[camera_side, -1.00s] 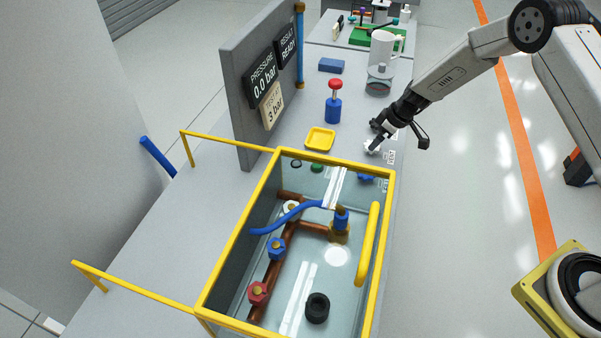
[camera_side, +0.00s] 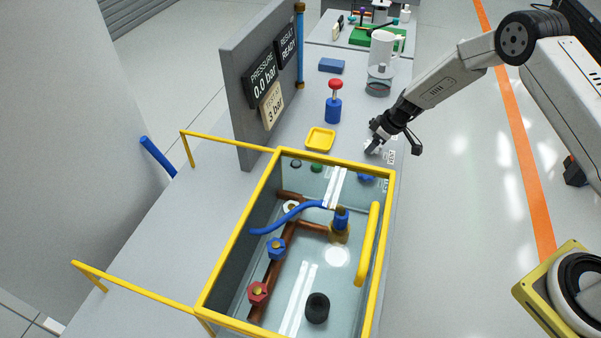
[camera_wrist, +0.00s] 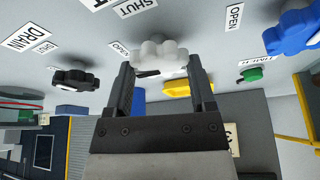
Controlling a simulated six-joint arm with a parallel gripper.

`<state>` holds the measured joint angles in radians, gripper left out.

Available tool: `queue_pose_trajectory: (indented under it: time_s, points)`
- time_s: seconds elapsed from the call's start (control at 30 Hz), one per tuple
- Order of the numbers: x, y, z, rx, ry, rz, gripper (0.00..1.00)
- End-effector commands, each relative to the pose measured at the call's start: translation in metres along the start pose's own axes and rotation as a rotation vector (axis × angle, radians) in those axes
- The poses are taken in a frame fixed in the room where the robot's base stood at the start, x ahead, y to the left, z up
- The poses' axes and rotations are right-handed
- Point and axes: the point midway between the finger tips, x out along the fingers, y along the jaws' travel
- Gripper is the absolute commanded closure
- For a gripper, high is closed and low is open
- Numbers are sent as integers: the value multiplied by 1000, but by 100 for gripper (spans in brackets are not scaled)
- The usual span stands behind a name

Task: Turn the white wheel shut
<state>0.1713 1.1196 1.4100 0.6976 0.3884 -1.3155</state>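The white wheel (camera_wrist: 160,54) is a lobed knob in the upper middle of the wrist view, with labels SHUT and OPEN near it. In the side view the white wheel (camera_side: 371,149) shows small beside the fingertips, partly hidden. My gripper (camera_wrist: 163,80) has its two dark fingers apart, with their tips at the left and right sides of the wheel. I see no clear grip on it. In the side view my gripper (camera_side: 376,141) is low over the bench, just beyond the tank's far right corner.
A black wheel (camera_wrist: 75,80) by the DRAIN label, a blue wheel (camera_wrist: 294,31) and a green one (camera_wrist: 253,73) are close by. The yellow-framed tank (camera_side: 237,245), yellow tray (camera_side: 320,139), and red-topped blue device (camera_side: 333,108) stand nearby.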

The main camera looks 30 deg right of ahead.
Motion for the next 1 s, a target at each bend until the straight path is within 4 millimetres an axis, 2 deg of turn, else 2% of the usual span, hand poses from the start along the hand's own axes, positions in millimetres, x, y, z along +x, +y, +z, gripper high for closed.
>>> queue_pose_trajectory:
  time_s: [0.43, 1.0]
  points:
    - [-1, 1, 0, 43, 1, 21, 88]
    - [0, -1, -1, 250, 2, 103, 88]
